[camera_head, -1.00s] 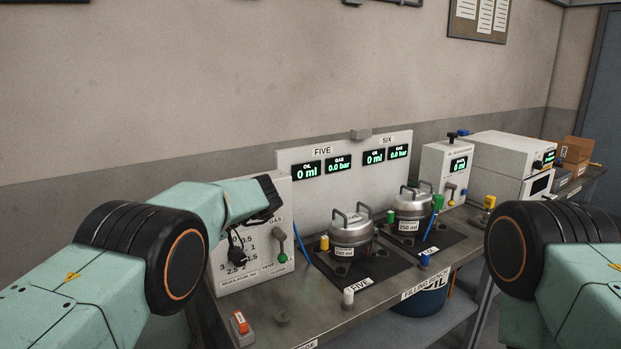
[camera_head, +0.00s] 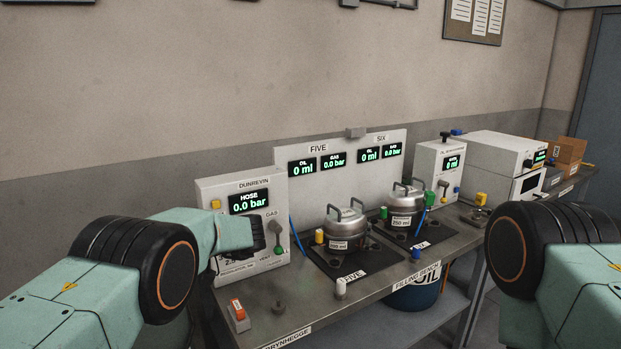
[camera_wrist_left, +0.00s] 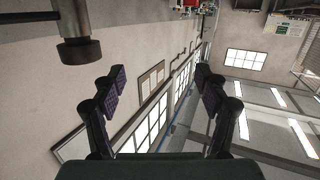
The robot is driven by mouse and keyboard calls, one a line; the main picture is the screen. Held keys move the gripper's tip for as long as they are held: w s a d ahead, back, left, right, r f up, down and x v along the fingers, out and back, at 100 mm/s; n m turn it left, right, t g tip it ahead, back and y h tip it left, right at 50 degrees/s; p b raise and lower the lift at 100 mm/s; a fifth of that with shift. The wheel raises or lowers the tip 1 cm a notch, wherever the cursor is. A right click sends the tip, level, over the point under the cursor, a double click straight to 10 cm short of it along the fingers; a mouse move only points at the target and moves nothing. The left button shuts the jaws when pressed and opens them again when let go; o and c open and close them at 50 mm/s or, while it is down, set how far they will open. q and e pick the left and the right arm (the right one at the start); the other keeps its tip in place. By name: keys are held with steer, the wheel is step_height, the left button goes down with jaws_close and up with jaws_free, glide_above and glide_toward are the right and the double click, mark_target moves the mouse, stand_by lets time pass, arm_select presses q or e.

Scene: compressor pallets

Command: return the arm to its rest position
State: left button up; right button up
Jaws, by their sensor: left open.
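My left arm comes in from the left in the head view, and its gripper (camera_head: 262,236) is in front of the lower part of the white DUNREVIN gas box (camera_head: 207,190). The gripper's fingers look small and dark there, and they hide part of the box's dial. In the left wrist view the two dark fingers of the left gripper (camera_wrist_left: 160,92) stand wide apart with nothing between them. My right arm shows at the right of the head view, but its gripper is out of frame.
A steel bench (camera_head: 380,290) carries pot FIVE (camera_head: 345,228), pot SIX (camera_head: 405,205), a display panel (camera_head: 345,150) and white machines (camera_head: 490,160). A red switch (camera_head: 238,312) is at the near left edge. A blue OIL bucket (camera_head: 420,297) is below. A dark cylindrical part (camera_wrist_left: 80,50) shows in the wrist view.

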arm_select(q)
step_height(320, 180, down, 18)
steer(key=s+a+m+t+h, duration=0.2)
steer(key=m+t+h, duration=0.3)
steer(key=m+t, duration=0.8)
steer(key=s+d+f+m+g+h, duration=0.35)
steer(key=s+f, duration=0.25)
steer(key=s, duration=0.5)
steer(key=s+d+f+m+g+h, duration=0.2)
steer(key=s+d+f+h, duration=0.2)
steer(key=s+f, duration=0.5)
steer(key=s+d+r+g+h, duration=0.2)
steer(key=s+d+g, duration=0.1)
steer(key=s, duration=0.8)
steer(key=s+d+r+g+h, duration=0.2)
steer(key=s+d+g, duration=0.1)
steer(key=s, duration=0.8)
step_height(320, 180, down, 16)
steer(key=w+b, duration=0.1)
steer(key=b, duration=1.4)
steer(key=shift+a+r+m, duration=0.15)
steer(key=shift+m, duration=0.3)
